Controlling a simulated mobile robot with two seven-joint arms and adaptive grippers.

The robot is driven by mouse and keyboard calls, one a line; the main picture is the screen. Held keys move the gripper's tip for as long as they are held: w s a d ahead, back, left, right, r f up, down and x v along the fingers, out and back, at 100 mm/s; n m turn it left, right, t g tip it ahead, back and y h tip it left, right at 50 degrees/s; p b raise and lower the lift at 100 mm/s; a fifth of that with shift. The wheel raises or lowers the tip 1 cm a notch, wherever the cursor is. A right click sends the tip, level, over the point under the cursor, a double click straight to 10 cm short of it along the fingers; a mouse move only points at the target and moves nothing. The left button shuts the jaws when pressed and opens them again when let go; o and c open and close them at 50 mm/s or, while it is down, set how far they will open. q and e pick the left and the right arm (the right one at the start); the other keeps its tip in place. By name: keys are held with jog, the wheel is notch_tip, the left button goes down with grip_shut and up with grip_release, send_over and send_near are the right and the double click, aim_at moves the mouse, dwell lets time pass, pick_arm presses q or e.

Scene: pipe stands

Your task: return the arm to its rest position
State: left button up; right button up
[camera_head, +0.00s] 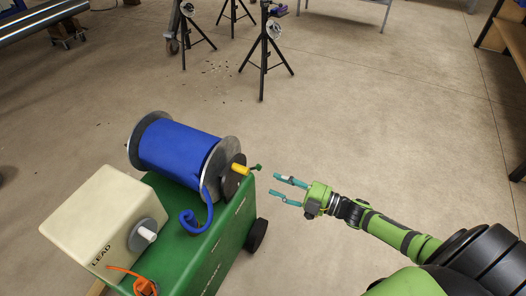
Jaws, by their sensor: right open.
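My right arm (402,236) comes in from the lower right, green and black, stretched toward the left. My right gripper (279,188) has two teal fingers, apart and with nothing between them. It hangs in the air to the right of the spool's yellow handle (240,169) and apart from it in the picture. My left gripper does not show.
A green cart (228,222) at lower left carries a blue spool (178,148) and a cream box (98,212) marked LEAD. Black tripod stands (263,55) are at the back, with a metal pipe (40,20) at top left. Floor at centre right is clear.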

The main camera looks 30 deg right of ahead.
jog(key=s+d+f+m+g+h+p, duration=0.2)
jog(key=s+f+m+h, duration=0.25)
jog(key=f, duration=0.55)
jog(key=s+d+f+m+g+h+p, duration=0.1)
jog(key=s+d+f+m+h+p, duration=0.3)
jog(key=f, duration=0.5)
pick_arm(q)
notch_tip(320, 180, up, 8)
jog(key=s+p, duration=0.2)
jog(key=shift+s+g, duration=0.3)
pick_arm(e)
jog(key=s+a+f+m+g, duration=0.1)
jog(key=s+a+f+g, duration=0.2)
jog(key=s, duration=0.7)
jog(key=s+a+f+m+g+h, duration=0.1)
jog(key=s+a+f+g, duration=0.2)
jog(key=s, duration=0.7)
jog(key=s+a+f+m+g+h, duration=0.1)
jog(key=s+a+f+g, duration=0.3)
jog(key=s, duration=0.6)
notch_tip(320, 180, down, 2)
jog(key=shift+a+f, duration=0.15)
jog(key=shift+f, duration=0.1)
